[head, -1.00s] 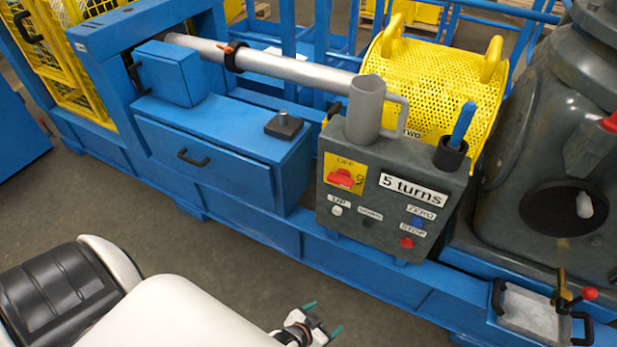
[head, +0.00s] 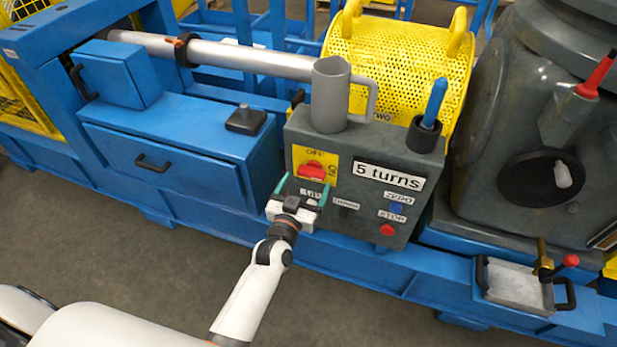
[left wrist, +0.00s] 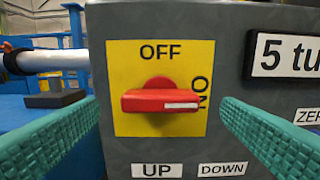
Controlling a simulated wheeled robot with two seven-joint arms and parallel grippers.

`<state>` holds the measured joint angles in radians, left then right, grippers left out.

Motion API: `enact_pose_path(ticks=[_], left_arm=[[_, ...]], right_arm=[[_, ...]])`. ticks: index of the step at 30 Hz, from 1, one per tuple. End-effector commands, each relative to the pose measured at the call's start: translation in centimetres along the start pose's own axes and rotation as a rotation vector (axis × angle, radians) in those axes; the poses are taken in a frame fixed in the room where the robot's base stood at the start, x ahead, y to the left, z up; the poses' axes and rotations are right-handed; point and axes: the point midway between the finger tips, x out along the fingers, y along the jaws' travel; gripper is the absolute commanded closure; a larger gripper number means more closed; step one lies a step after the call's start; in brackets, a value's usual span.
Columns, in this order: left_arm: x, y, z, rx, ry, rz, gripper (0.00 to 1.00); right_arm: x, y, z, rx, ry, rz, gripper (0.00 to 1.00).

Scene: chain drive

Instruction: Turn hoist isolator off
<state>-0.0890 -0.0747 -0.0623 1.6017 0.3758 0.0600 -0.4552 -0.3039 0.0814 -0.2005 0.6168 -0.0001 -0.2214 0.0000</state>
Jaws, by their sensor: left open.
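The hoist isolator is a red rotary handle (head: 312,171) on a yellow plate (head: 327,158) on the front of a grey control box (head: 357,145). In the left wrist view the red handle (left wrist: 161,100) lies horizontal, its white mark at the right end beside the word ON; OFF is printed above it. My left gripper (head: 303,186) is in front of the plate, slightly below the handle in the head view. Its green fingers stand open on either side of the plate in the left wrist view (left wrist: 160,130), with nothing between them. My right gripper is not in view.
The box has UP, DOWN, ZERO and STOP labels, a blue button (head: 396,208) and a red button (head: 387,230). A grey mug (head: 328,95) and a cup with a blue-handled tool (head: 435,103) stand on top. A blue drawer cabinet (head: 165,165) is at left.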

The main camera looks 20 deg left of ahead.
Motion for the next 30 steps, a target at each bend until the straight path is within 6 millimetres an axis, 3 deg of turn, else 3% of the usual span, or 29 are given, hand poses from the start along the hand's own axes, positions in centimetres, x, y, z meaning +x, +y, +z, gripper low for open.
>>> enact_pose_path(ticks=[6, 17, 19, 26, 30], left_arm=[[2.8, 0.0, 0.0, -0.001, -0.001, 0.0, 0.13], [3.4, 0.0, 0.0, 0.0, 0.001, 0.0, 0.13], [3.4, 0.0, 0.0, 0.0, 0.001, 0.0, 0.19], [3.4, 0.0, 0.0, 0.0, 0.001, 0.0, 0.57], [3.4, 0.0, 0.0, -0.004, 0.001, 0.0, 0.57]], right_arm=[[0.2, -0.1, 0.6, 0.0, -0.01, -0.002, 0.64], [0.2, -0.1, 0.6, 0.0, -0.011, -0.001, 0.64], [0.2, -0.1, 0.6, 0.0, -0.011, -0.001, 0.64], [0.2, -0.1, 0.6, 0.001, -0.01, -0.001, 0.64], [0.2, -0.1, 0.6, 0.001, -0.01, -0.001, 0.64]])
